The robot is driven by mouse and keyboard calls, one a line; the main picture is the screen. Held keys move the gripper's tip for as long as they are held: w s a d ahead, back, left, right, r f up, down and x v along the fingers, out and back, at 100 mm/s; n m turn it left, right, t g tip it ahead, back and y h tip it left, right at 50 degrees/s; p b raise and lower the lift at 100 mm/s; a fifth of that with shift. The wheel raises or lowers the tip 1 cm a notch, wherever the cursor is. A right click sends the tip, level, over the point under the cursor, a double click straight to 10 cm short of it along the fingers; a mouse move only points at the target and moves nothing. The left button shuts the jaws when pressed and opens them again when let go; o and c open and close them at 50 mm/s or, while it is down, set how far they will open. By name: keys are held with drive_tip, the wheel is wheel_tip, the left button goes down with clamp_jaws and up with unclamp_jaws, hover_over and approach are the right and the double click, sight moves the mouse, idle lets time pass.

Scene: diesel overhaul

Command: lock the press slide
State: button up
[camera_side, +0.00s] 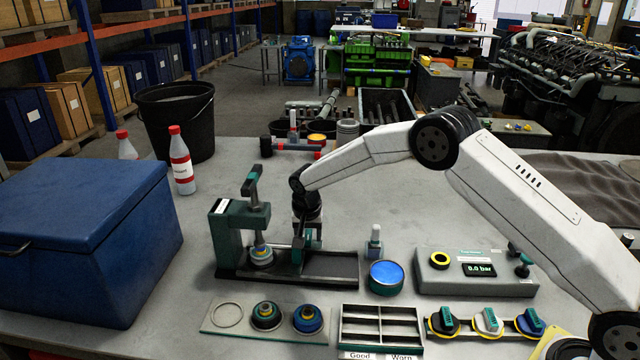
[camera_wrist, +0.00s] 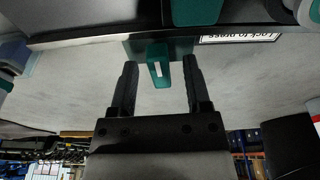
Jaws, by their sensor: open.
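The press (camera_side: 228,240) is a green-grey frame with a teal-handled ram, standing at the table's middle left. Its dark slide base (camera_side: 335,270) runs to the right, and a small round part (camera_side: 262,256) sits beneath the ram. My gripper (camera_side: 308,244) points down over the base, just right of the ram. In the wrist view my gripper (camera_wrist: 160,60) is open. A teal tab (camera_wrist: 158,72) shows between its two fingers, apart from both. An upside-down label (camera_wrist: 238,38) reading "Lock to press" is right of the tab. Whether the slide is locked cannot be told.
A blue chest (camera_side: 85,235) stands left of the press. Right of it are a blue-topped can (camera_side: 385,278) and a pressure box (camera_side: 470,272) reading 0.0 bar. In front are a ring plate (camera_side: 225,318), a sorting tray (camera_side: 382,327) and several teal-handled tools (camera_side: 487,322).

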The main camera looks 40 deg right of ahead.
drive_tip(key=shift+r, duration=2.75)
wheel_tip(320, 180, up, 4)
drive_tip(key=s+d+n+t+y, duration=0.1)
drive_tip(key=s+n, duration=0.7)
drive_tip(key=s, duration=2.4)
drive_tip(key=shift+d, duration=0.35)
